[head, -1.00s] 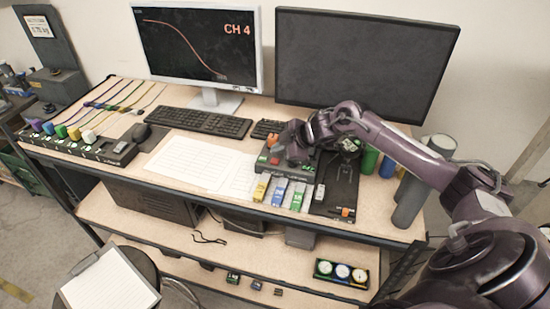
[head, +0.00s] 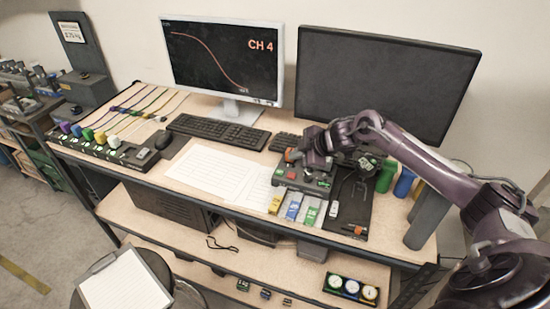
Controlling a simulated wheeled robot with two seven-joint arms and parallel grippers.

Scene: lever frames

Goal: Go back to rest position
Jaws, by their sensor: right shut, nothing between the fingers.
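My right arm comes in from the right, and its gripper (head: 316,160) is over the control box (head: 303,180) with red and green buttons on the right half of the table. The jaws are shut and hold nothing. The fingertips are small and partly hidden by the gripper body, so I cannot tell whether they touch the box. My left gripper is not in view.
Two monitors (head: 222,60) (head: 385,85) stand at the back. Yellow, blue and green blocks (head: 293,207) sit at the box's front. Green and blue cylinders (head: 386,176) stand to its right. Paper sheets (head: 208,170) and a keyboard (head: 218,133) lie to its left.

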